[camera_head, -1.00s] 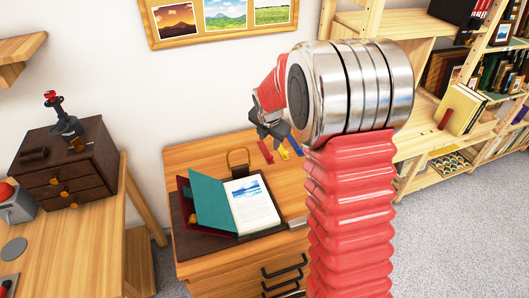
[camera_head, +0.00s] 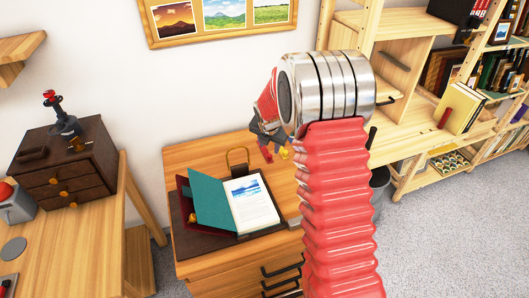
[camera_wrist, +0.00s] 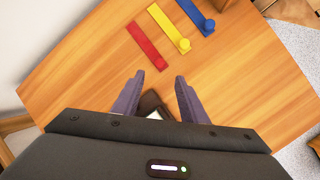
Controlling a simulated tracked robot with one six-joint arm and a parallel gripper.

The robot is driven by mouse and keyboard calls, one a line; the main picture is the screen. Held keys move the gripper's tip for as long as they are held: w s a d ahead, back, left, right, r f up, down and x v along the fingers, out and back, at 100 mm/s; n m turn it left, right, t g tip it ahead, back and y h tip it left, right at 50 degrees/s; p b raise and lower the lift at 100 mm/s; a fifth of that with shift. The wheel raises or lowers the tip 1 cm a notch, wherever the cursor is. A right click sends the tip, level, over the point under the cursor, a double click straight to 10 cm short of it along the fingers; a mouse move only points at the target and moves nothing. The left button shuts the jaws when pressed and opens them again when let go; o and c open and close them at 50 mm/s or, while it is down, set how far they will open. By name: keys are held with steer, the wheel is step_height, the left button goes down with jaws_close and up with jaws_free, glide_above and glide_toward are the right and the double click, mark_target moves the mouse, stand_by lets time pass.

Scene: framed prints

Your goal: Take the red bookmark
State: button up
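The red bookmark (camera_wrist: 147,46) lies flat on the wooden desktop, leftmost of three bookmarks in the wrist view. In the head view a bit of red (camera_head: 266,154) shows just under my gripper. The yellow bookmark (camera_wrist: 168,28) lies beside it, then the blue bookmark (camera_wrist: 194,15). My gripper (camera_wrist: 157,80) is open, its two dark fingers apart with nothing between them, above the desktop. In the wrist view the red bookmark is beyond the left fingertip, not between the fingers. In the head view my arm hides part of the bookmarks.
An open book (camera_head: 250,203) with a teal cover lies on a dark mat at the desk's front left. A shelf unit (camera_head: 430,160) stands to the right, and framed prints (camera_head: 222,18) hang on the wall.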

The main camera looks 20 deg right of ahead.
mark_target(270, 155)
steer(key=shift+x, duration=2.5)
steer(key=shift+x, duration=2.55)
steer(key=shift+w+d, duration=0.15)
jaws_close()
